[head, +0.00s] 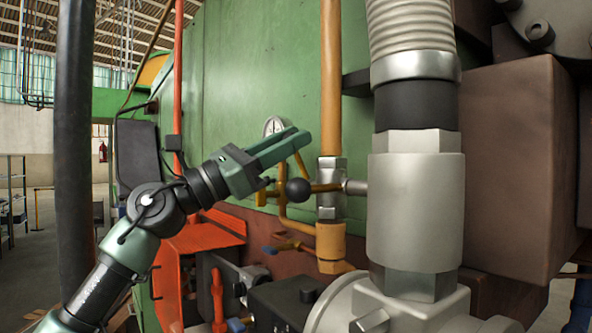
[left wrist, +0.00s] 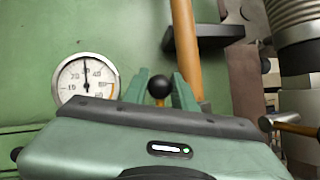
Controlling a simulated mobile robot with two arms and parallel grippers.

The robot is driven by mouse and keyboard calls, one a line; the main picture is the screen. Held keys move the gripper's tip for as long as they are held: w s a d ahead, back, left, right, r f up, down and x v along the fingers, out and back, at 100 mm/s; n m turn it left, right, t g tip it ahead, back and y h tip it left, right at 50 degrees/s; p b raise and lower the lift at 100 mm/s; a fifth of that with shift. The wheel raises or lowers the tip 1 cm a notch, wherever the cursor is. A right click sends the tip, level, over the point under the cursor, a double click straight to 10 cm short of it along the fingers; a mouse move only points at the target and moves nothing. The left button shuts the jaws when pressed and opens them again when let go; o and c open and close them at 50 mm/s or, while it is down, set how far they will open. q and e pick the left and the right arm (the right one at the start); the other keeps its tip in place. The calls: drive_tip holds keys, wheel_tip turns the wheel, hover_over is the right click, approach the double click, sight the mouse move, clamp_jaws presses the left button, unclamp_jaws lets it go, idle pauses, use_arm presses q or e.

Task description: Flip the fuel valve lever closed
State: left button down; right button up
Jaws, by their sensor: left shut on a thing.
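My left gripper (head: 286,146) reaches in from the left, its fingers in front of the green furnace wall. In the left wrist view its two fingers stand on either side of a black ball knob (left wrist: 160,87) on a short yellow lever, and it is shut on this lever. In the head view a yellow lever stem (head: 300,164) rises to the fingers; its knob is hidden there by the gripper. I cannot tell from any label that this is the fuel valve lever. My right gripper is not in view.
A second black ball knob (head: 298,190) on a sideways lever sits just below the fingers; it is apart from them. A gauge (left wrist: 87,80) is on the wall, beside an orange pipe (head: 331,80). A thick silver fitting (head: 416,205) stands close on the right.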

use_arm(q)
drive_tip(key=shift+s+a+f+h+b, duration=0.2)
drive_tip(key=shift+a+f+h+b, duration=0.25)
drive_tip(key=shift+b, duration=0.55)
drive_tip(key=shift+s+r+m+h, duration=0.1)
drive_tip(key=shift+r+m+h, duration=0.15)
drive_tip(key=shift+m, duration=0.05)
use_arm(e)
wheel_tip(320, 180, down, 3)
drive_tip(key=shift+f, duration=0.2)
use_arm(q)
drive_tip(key=c, duration=1.4)
unclamp_jaws()
drive_tip(key=shift+c, duration=0.2)
drive_tip(key=shift+d, duration=0.1)
